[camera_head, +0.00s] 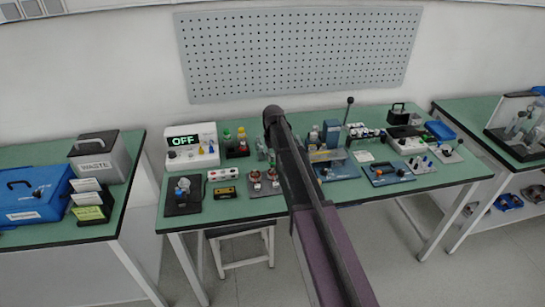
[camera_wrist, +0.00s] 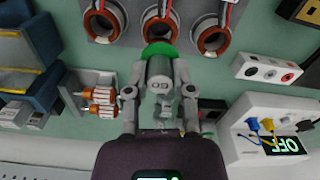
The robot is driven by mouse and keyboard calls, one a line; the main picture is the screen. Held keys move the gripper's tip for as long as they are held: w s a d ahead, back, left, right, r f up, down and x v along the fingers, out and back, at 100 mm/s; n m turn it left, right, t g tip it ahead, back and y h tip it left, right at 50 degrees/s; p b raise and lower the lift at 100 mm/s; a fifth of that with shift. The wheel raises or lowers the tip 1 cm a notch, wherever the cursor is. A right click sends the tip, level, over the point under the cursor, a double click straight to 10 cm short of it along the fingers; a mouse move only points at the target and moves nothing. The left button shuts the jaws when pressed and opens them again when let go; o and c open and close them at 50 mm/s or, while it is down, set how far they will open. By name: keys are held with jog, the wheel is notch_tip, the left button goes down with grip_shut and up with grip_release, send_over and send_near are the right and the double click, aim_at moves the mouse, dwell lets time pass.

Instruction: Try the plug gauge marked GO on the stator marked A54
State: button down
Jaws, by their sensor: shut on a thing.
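Three copper-wound stators stand in a row on a grey plate in the wrist view: one on the left (camera_wrist: 103,22), one in the middle (camera_wrist: 157,27), one on the right (camera_wrist: 213,37). The gauge's green end overlaps the middle stator's near edge in the picture; I cannot tell whether they touch. I cannot read A54 on any stator. In the head view two stators (camera_head: 254,181) (camera_head: 273,178) show left of my arm.
A white box with an OFF display (camera_head: 192,145) stands at the table's back left, also in the wrist view (camera_wrist: 262,132). A white socket strip (camera_wrist: 268,70) lies beside the stators. Side tables flank the bench.

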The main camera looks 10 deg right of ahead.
aim_at(273, 165)
jog(key=shift+f+b, duration=0.65)
jog(key=shift+f, duration=0.25)
jog(key=shift+f+b, duration=1.55)
jog(key=shift+f, duration=0.05)
dwell(5.5)
